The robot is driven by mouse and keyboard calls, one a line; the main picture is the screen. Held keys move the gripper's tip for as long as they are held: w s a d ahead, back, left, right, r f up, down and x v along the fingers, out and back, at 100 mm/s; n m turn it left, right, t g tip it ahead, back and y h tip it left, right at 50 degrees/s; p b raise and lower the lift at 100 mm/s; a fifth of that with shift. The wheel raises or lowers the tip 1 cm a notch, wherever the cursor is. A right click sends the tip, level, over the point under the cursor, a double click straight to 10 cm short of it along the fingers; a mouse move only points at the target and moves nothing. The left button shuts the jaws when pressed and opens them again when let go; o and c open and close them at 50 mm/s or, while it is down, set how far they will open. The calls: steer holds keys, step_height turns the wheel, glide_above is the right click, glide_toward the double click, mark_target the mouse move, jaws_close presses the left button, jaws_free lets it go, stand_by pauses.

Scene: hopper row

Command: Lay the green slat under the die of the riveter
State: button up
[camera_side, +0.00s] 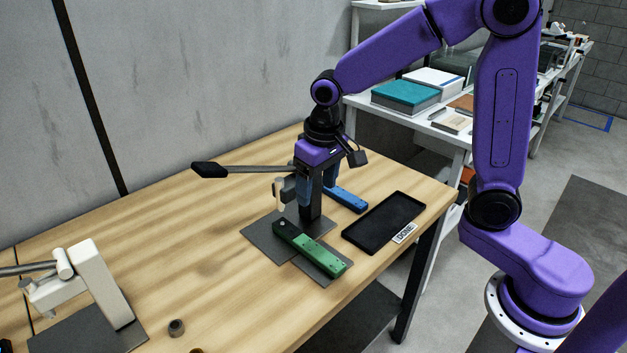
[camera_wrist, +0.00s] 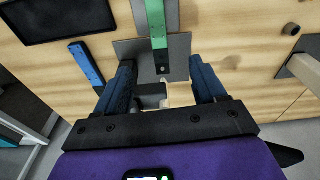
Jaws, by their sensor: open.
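The green slat (camera_side: 312,250) lies flat across the riveter's dark base plate (camera_side: 262,240), its outer end over a smaller grey plate. Its inner end, with a small round spot, shows below the riveter's pale pin (camera_side: 280,194). I cannot tell whether they touch. The slat also shows in the wrist view (camera_wrist: 156,24). The riveter (camera_side: 312,207) has a dark post and a long lever with a black handle (camera_side: 208,169). My gripper (camera_side: 319,192) is open and empty at the riveter's head. In the wrist view its fingers (camera_wrist: 162,64) stand apart on either side of the head.
A blue slat (camera_side: 346,198) lies behind the riveter. A black tray (camera_side: 384,222) with a DONE label (camera_side: 404,233) is to the right, near the table edge. A white lever device (camera_side: 92,285) stands at the left. A small dark ring (camera_side: 176,327) lies in front. The table between is bare.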

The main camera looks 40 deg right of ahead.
steer(key=w, duration=0.1)
glide_toward(307, 242)
steer(key=shift+m, duration=0.4)
steer(key=f, duration=0.5)
steer(key=w+f, duration=0.1)
steer(key=f, duration=0.2)
steer(key=shift+f, duration=0.15)
steer(key=shift+a, duration=0.1)
steer(key=c, duration=1.2)
steer(key=o, duration=1.2)
